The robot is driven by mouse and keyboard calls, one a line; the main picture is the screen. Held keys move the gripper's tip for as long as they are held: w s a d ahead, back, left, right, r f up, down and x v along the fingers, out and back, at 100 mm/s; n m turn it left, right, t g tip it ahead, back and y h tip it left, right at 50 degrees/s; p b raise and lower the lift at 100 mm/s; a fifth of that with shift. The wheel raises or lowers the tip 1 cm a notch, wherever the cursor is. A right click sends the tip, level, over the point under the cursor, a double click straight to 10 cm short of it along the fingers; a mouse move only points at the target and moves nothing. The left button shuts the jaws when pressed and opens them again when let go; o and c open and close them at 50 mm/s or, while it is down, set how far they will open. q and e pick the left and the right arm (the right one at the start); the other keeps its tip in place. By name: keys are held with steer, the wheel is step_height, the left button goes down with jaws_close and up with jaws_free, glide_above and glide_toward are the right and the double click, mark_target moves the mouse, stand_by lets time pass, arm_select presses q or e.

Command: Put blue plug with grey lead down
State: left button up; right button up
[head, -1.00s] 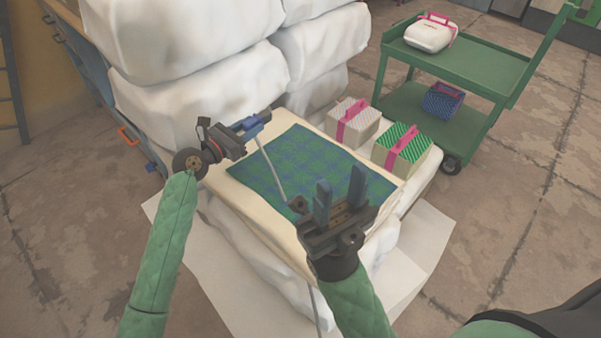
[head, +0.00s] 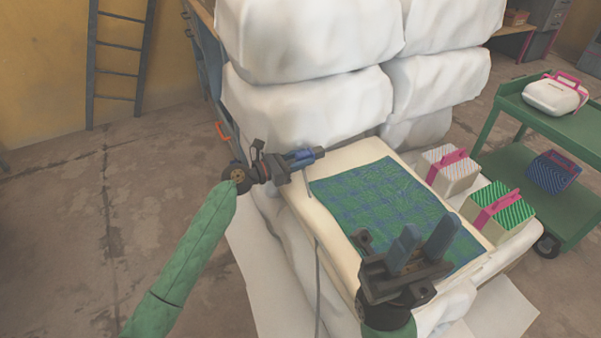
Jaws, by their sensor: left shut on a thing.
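My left gripper (head: 287,168) is shut on the blue plug (head: 303,158), above the left edge of the cream pad. The grey lead (head: 317,285) shows hanging down the near side of the stack; a short piece also hangs just under the plug, and the part between is hard to follow. My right gripper (head: 422,247) is open and empty, its two blue-grey fingers apart, over the near part of the blue-green checked cloth (head: 385,200). The cloth lies flat on the cream pad (head: 325,215).
Large white bales (head: 305,105) are piled behind the pad. Two boxes with pink straps, one pale (head: 452,172) and one green (head: 500,207), stand right of the cloth. A green cart (head: 560,125) carries a white case (head: 555,95) and a blue box (head: 552,172). A ladder (head: 121,45) leans at the left wall.

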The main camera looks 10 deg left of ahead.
mark_target(300, 174)
arm_select(q)
step_height(300, 174, down, 4)
steer(key=shift+r+b, duration=0.2)
steer(key=shift+b, duration=0.7)
steer(key=shift+a+f, duration=0.1)
steer(key=shift+f, duration=0.2)
steer(key=o, duration=1)
steer(key=shift+f, duration=0.1)
